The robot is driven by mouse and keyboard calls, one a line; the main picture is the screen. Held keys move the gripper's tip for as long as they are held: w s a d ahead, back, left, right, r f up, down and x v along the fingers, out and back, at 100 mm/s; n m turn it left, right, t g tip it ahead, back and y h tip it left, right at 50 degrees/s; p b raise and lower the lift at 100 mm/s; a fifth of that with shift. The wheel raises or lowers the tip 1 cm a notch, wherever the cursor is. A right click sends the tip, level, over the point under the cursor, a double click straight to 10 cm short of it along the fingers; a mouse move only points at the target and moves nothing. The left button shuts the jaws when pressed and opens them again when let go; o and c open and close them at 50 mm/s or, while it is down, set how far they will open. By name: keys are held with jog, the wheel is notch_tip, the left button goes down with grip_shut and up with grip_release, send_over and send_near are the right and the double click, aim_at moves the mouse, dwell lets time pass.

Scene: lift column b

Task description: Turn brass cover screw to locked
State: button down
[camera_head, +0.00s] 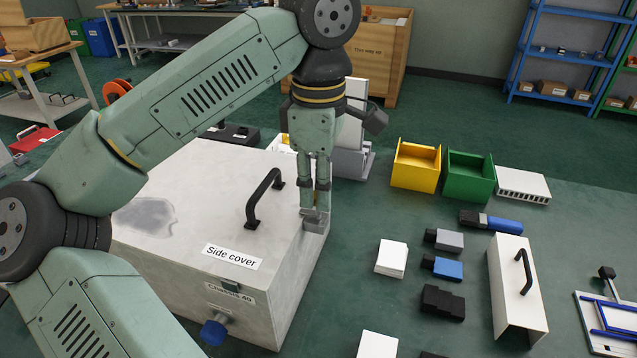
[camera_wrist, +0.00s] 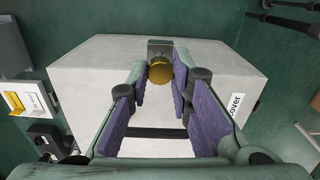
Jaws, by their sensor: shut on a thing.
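The brass cover screw (camera_wrist: 159,71) shows in the wrist view as a round golden head beside a small grey bracket (camera_wrist: 160,47) at the edge of the box. My gripper (camera_head: 315,208) points down at the right corner of the large pale box (camera_head: 285,305). In the wrist view its purple-padded fingers close on both sides of the screw head. In the head view the fingers mostly hide the screw above the bracket. I cannot tell from any mark whether the screw is locked.
A black handle (camera_head: 264,198) stands on the box top, left of my gripper. A "Side cover" label (camera_head: 233,256) and a blue knob (camera_head: 214,332) are on the box. Yellow (camera_head: 415,167) and green (camera_head: 469,177) bins and a white handled cover (camera_head: 515,285) are at right.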

jog(key=shift+m, duration=0.4)
jog(key=c, duration=1.4)
grip_release()
jog(key=shift+c, duration=0.2)
jog(key=shift+r, duration=0.15)
notch_tip(320, 180, up, 12)
